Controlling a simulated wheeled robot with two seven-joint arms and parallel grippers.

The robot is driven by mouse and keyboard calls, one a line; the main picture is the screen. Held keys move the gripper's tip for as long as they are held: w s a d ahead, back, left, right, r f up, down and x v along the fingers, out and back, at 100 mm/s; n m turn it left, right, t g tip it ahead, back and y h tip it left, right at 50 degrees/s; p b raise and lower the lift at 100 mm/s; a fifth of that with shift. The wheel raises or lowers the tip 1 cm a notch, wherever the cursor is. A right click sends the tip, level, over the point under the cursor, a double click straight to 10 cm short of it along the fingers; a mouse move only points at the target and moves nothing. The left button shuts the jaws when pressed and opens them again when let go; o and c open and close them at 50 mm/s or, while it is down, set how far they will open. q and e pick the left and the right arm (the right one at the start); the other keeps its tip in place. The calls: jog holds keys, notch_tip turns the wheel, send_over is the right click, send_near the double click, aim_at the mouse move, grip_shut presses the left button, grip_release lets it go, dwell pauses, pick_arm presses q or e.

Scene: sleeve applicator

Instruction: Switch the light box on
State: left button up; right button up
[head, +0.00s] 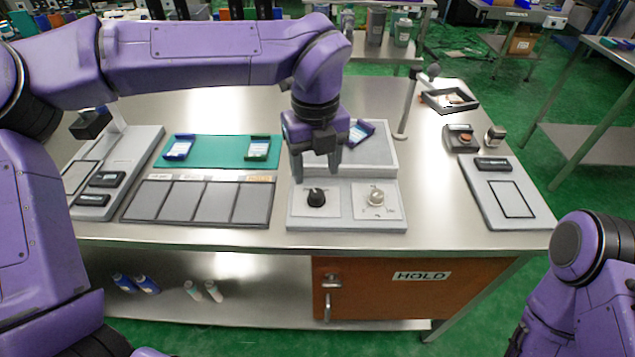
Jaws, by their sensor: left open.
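A grey box (370,188) stands in the middle of the table, with a flat raised panel (378,156) at its back; it looks like the light box. On its front face are a black knob (316,197) at left and a pale knob (376,197) at right. The panel looks plain grey, and I cannot tell whether it is lit. My left gripper (316,172) points down over the left part of the box, open and empty, its fingertips just behind and above the black knob. A blue-framed card (361,131) sits on the panel, partly behind the gripper. My right gripper is out of view.
Left of the box lie a green mat (217,151) with two framed cards and a grey tray (200,202) with several compartments. A thin post (406,110) rises behind the box.

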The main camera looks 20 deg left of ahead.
aim_at(317, 193)
pick_arm(q)
jog(key=f, duration=0.5)
jog(key=shift+w+f, duration=0.3)
jog(key=shift+f, duration=0.45)
jog(key=shift+s+f, duration=0.15)
jog(key=shift+f, duration=0.05)
jog(key=c, duration=1)
jog(key=shift+c, duration=0.2)
